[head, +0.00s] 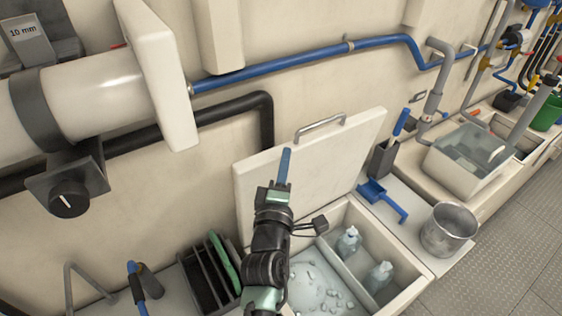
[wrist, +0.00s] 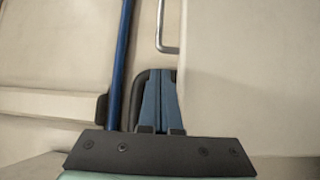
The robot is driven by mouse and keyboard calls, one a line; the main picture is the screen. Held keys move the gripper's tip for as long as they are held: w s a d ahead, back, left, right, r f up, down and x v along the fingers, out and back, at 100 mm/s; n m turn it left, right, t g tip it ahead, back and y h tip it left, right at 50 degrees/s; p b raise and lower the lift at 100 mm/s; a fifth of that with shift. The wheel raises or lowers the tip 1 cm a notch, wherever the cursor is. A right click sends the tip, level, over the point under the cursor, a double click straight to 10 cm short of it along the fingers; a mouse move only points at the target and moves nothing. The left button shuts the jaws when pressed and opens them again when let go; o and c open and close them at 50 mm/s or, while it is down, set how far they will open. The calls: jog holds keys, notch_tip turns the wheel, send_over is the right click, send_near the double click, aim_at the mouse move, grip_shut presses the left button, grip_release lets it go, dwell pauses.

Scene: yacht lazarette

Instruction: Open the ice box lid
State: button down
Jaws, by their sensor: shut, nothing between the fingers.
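The ice box lid (head: 335,165) is a cream panel. It stands raised and steeply tilted at the back of the ice box (head: 408,290), leaving the box open. Its metal handle (head: 320,127) is at the lid's upper edge, and it also shows in the wrist view (wrist: 160,38). My gripper (head: 286,152) has blue fingers, shut and empty, in front of the lid and a little below the handle. In the wrist view the closed fingertips (wrist: 160,74) point up below the handle, apart from it. I cannot tell whether the fingers touch the lid.
Inside the box are ice pieces (head: 318,287) and two bottles (head: 348,241) in a side compartment. A blue scoop (head: 383,198) and metal pot (head: 448,230) stand to the right. A black rack (head: 205,280) is at left. A blue pipe (head: 300,58) runs along the wall.

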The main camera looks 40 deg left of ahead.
jog(key=b+x, duration=0.1)
jog(key=x, duration=0.6)
jog(key=shift+w+a, duration=0.1)
jog(key=s+d+f+m+t+b, duration=0.1)
jog(key=s+d+b, duration=0.1)
jog(key=d, duration=0.5)
jog(key=shift+s+d+f+m+t, duration=0.3)
jog(key=shift+d+m, duration=0.1)
